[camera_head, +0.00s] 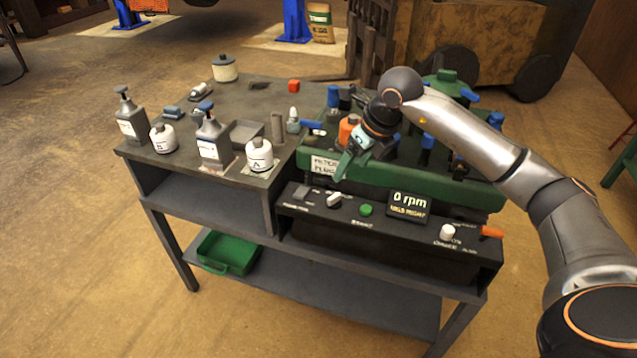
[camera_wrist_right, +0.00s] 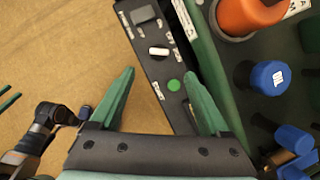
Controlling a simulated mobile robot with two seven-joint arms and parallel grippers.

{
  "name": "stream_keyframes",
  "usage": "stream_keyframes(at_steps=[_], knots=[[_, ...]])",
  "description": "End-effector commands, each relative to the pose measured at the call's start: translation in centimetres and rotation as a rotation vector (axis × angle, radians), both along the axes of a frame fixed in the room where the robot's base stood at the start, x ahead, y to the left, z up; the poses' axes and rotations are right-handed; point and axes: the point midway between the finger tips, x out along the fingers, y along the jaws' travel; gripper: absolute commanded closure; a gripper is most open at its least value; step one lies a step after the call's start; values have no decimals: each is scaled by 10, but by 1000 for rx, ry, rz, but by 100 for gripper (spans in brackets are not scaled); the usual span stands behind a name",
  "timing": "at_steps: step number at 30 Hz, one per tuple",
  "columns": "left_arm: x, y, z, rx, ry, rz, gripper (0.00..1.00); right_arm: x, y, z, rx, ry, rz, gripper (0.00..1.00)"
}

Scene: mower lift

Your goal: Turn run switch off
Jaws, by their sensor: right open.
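A dark control panel (camera_head: 385,233) runs along the front of the green machine bed (camera_head: 440,190). It carries a grey square piece (camera_head: 302,192), a white knob (camera_head: 334,200), a round green button (camera_head: 366,210), a display (camera_head: 409,204) reading 0 rpm and a second white knob (camera_head: 447,232). The labels are too small to tell which is the run switch. My right gripper (camera_head: 341,172) is open and empty above the panel's left part. In the right wrist view, the left white knob (camera_wrist_right: 159,51) and green button (camera_wrist_right: 174,84) show between and beyond its fingers, apart from them.
An orange handle (camera_head: 491,232) sticks out at the panel's right end. Blue-capped parts (camera_head: 333,96) and an orange part (camera_head: 347,128) stand on the machine. Bottles (camera_head: 212,140) crowd the bench's left side. A green tray (camera_head: 229,252) lies below. The floor in front is clear.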

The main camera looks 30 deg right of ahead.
Motion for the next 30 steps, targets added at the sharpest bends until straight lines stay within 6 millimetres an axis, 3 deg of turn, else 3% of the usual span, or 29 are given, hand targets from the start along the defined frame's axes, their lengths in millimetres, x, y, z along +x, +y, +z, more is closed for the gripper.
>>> stream_keyframes(at_steps=[18,24,30], knots=[[-1,2,-8,2,-2,2,50,40,9,-99,3,1,2,20],[-1,2,-9,2,0,2,50,45,10,-113,3,-1,2,20],[-1,2,-9,3,0,3,50,46,10,-115,1,-1,3,20]])
